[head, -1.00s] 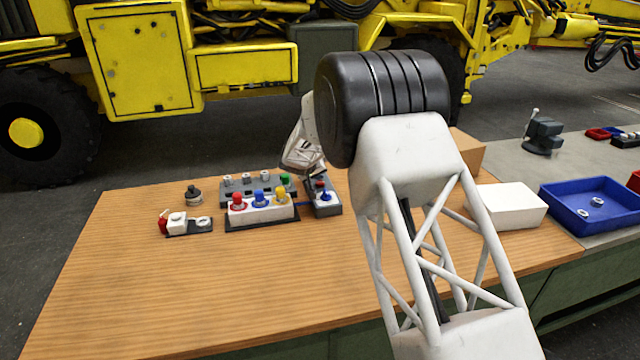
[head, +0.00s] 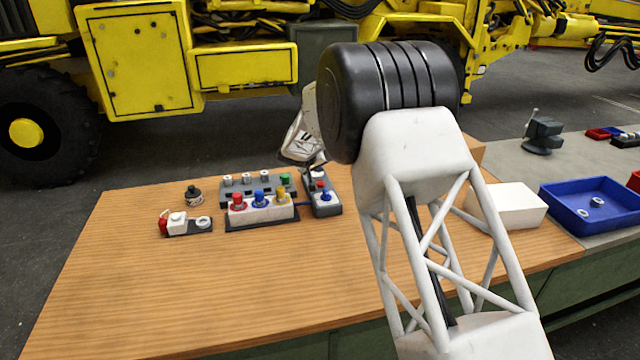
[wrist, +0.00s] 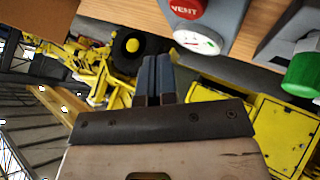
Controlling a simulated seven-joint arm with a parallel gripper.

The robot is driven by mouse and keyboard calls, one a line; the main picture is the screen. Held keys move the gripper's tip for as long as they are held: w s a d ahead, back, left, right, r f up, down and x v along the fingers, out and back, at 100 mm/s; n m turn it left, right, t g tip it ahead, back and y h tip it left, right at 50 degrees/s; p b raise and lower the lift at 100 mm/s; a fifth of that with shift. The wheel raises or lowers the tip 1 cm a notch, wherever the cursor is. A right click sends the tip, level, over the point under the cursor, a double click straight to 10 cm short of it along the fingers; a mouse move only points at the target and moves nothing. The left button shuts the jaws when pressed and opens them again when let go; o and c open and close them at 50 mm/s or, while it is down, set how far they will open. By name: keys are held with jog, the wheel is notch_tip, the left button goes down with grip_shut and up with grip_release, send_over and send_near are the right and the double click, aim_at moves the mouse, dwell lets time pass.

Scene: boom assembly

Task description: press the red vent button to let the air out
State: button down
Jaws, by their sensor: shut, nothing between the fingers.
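The red vent button (wrist: 187,6), marked VENT, shows at the top edge of the wrist view, partly cut off. It sits on a grey box (wrist: 228,22) beside a round white dial (wrist: 198,40). In the head view the small red button (head: 320,185) is on the grey box at the right end of the panel row. My gripper (wrist: 155,60) is shut and empty, its two dark fingers together. The fingertips appear beside the dial and apart from the button. In the head view my gripper is above and behind the box, its fingertips not clear.
A panel with red, blue and yellow knobs (head: 262,212) stands left of the vent box. A green knob (wrist: 303,75) is close by in the wrist view. A white box (head: 510,204) and blue tray (head: 560,212) lie to the right. The front of the table is clear.

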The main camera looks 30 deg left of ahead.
jog(key=shift+r, duration=1.3)
jog(key=shift+d+r, duration=0.1)
